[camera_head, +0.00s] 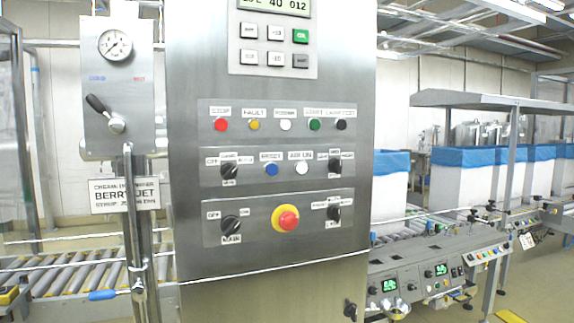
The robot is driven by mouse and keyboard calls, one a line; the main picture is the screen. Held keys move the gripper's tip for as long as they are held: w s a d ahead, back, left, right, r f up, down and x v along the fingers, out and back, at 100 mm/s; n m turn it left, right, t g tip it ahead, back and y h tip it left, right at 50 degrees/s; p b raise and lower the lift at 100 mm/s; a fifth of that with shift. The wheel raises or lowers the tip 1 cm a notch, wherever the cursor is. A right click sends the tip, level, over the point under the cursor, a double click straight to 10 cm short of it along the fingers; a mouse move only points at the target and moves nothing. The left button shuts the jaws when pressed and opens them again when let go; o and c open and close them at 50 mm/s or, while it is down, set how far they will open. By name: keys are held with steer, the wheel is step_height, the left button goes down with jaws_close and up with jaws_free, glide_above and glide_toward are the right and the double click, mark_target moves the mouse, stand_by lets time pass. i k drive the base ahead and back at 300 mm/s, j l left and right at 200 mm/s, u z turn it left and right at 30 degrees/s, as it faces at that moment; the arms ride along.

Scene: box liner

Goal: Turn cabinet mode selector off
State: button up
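The grey steel cabinet (270,80) stands upright in the middle, its front facing me. It carries several black rotary selectors. One is at the left of the middle row (229,171), and another is at that row's right end (334,164). A lower-left selector (231,224) and a lower-right selector (333,212) flank a red emergency stop button (288,220) on a yellow ring. Both left selectors have a label at upper left that seems to read OFF. The labels beneath are too small to tell which is the mode selector. My gripper is not in view.
A blue button (271,170) and a white button (301,168) sit between the middle-row selectors. A lever valve (116,124) and gauge stand left of the cabinet. Roller conveyors (80,275) and a sloped console (430,265) flank it. A thin cable crosses the cabinet's lower front.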

mark_target(228, 171)
steer(key=i+j, duration=0.1)
steer(key=j, duration=0.3)
steer(key=i+j, duration=0.15)
steer(key=j, duration=0.25)
steer(key=i+j, duration=0.1)
steer(key=j, duration=0.3)
steer(key=i+j, duration=0.1)
steer(key=j, duration=0.25)
